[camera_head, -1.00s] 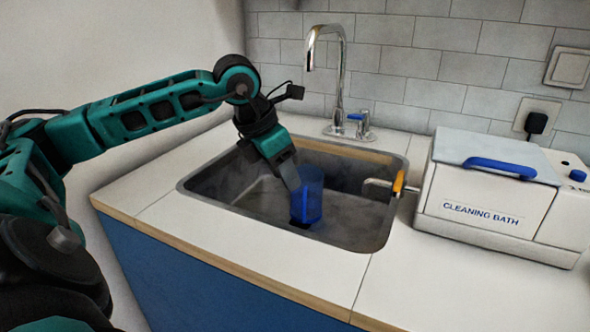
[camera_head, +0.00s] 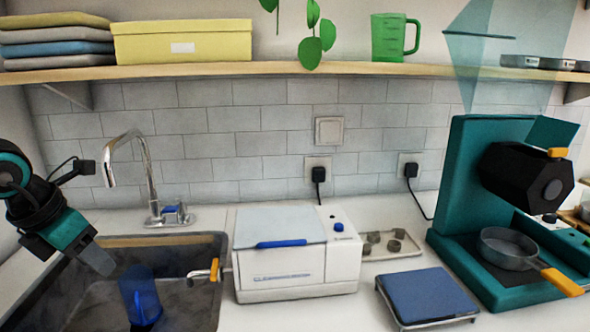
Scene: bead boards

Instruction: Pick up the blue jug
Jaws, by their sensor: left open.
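The blue jug (camera_head: 141,298) stands in the sink (camera_head: 190,310) at the lower left of the head view. It is see-through and looks upright; its lower part is near the picture's bottom edge. My left gripper (camera_head: 104,266) hangs over the sink, just up and left of the jug, pointing down towards it. It is open, and its fingers show nearly side-on. Whether a finger touches the jug cannot be told. My right gripper is not in view.
A tap (camera_head: 148,175) rises behind the sink. A white cleaning bath (camera_head: 295,255) stands right of it, with an orange-handled valve (camera_head: 214,270) reaching over the sink. Further right are a blue-topped stand (camera_head: 428,296) and a teal machine (camera_head: 470,190). A shelf (camera_head: 330,69) runs above.

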